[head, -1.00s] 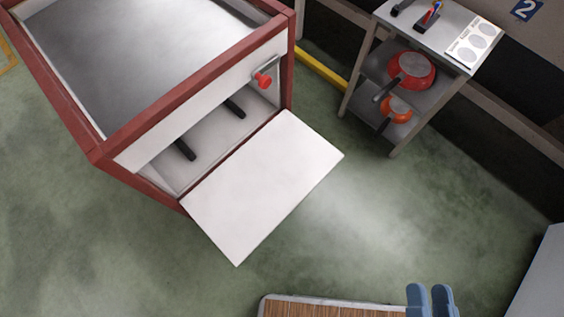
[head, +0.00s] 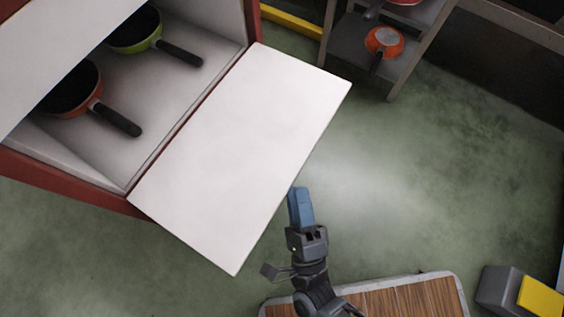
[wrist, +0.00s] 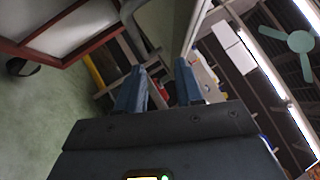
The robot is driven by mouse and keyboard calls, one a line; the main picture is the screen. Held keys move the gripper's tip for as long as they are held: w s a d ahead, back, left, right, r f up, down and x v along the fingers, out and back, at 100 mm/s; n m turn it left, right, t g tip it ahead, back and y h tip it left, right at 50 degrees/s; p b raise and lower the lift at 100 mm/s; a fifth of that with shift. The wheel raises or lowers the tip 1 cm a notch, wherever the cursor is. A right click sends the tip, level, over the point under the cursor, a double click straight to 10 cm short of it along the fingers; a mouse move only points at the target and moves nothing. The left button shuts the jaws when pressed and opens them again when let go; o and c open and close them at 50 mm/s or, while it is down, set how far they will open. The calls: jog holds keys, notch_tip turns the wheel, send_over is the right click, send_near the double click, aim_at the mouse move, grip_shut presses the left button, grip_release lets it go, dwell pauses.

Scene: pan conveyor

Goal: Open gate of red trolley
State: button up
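The red trolley (head: 60,186) stands at the upper left of the head view. Its white gate (head: 235,155) hangs open, swung down and outward from the trolley's front edge. My gripper (head: 299,190) is just off the gate's outer edge, at its lower right; I cannot tell if it touches. In the wrist view its two blue fingers (wrist: 160,85) stand apart with nothing held between them. The gate's latch is out of the head view now.
Inside the trolley are an orange pan (head: 75,95) and a green pan (head: 135,32). A grey shelf cart (head: 352,52) holding an orange pan (head: 384,41) stands at the upper right. Green floor (head: 440,170) is free right of the gate.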

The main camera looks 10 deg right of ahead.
aim_at(282, 161)
jog(key=shift+w+a+r+m+b, duration=0.1)
jog(key=shift+w+a+m+b, duration=0.2)
jog(key=shift+w, duration=1.15)
jog(key=shift+w+a+r+m+b, duration=0.15)
jog(key=shift+w+a+m, duration=0.25)
jog(key=shift+w, duration=1.1)
jog(key=shift+w+a+r+m+b, duration=0.1)
jog(key=shift+w+a+m, duration=0.25)
jog(key=shift+w, duration=1.1)
grip_shut()
